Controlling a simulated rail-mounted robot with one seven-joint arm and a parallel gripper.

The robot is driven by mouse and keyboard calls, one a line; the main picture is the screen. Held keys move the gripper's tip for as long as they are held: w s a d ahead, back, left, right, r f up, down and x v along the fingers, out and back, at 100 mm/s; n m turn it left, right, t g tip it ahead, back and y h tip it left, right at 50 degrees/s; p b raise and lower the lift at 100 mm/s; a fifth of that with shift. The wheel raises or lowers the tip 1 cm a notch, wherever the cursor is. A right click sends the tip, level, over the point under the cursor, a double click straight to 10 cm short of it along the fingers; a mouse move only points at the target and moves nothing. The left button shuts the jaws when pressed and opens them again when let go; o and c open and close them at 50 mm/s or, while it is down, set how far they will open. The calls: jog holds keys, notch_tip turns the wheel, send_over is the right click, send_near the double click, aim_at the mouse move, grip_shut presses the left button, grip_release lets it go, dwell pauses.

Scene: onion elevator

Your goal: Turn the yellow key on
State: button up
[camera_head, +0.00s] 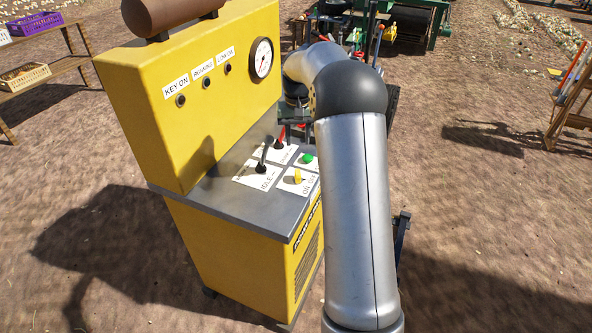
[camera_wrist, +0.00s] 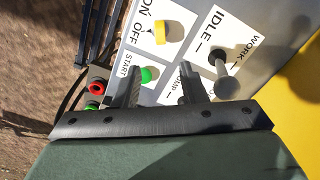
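The yellow key (camera_head: 298,178) sits on a white ON/OFF plate near the front right of the machine's grey control shelf. In the wrist view the key (camera_wrist: 160,33) is just beyond the fingertips, at the upper middle. I cannot tell its setting for sure. My gripper (camera_wrist: 161,76) is open, its two dark fingers apart with nothing held between them. The green START button (camera_wrist: 148,74) shows between the fingers, close to the left one. The KEY ON lamp (camera_head: 181,101) on the yellow panel looks dark.
A grey-handled lever (camera_head: 264,158) on the IDLE/WORK plate and a red-handled lever (camera_head: 280,139) stand beside the key. A gauge (camera_head: 262,58) is on the upright panel. Red and green buttons (camera_wrist: 97,88) show at the wrist view's left. Crates (camera_head: 24,76) stand far left.

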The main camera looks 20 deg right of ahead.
aim_at(297, 169)
notch_tip(297, 169, down, 13)
jog(key=shift+r+p, duration=0.1)
jog(key=shift+p, duration=0.7)
grip_shut()
